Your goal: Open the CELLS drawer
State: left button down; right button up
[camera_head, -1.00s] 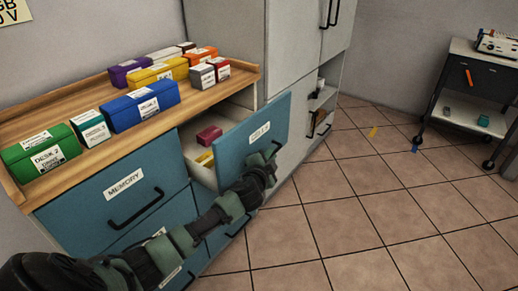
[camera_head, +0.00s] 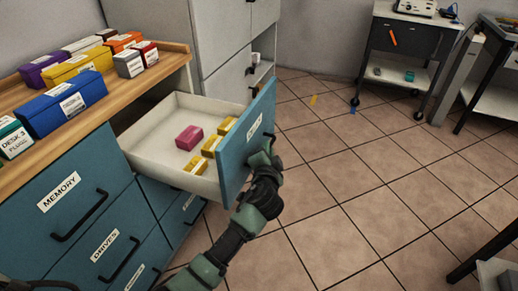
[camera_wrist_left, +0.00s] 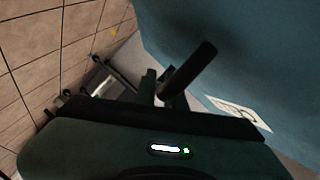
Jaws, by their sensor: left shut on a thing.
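The CELLS drawer (camera_head: 233,160) is a teal-fronted drawer, pulled well out of the cabinet, with a white inside. Its small front label (camera_head: 254,125) is too blurred to read; the label also shows in the left wrist view (camera_wrist_left: 240,112). A pink box (camera_head: 189,138) and several yellow boxes (camera_head: 211,146) lie in it. My left gripper (camera_head: 266,154) is at the drawer's front, shut on the dark bar handle (camera_wrist_left: 190,68). The arm hides part of the grip in the head view. My right gripper is out of view.
The MEMORY drawer (camera_head: 50,215) and DRIVES drawer (camera_head: 108,262) are closed. Coloured boxes stand on the wooden top (camera_head: 120,90). The tiled floor (camera_head: 350,185) before the drawer is clear. A trolley (camera_head: 405,45) stands at the back, and a dark table edge (camera_head: 490,250) is at right.

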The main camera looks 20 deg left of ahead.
pick_arm(q)
jog(key=shift+d+f, duration=0.1)
jog(key=c, duration=1.5)
grip_release()
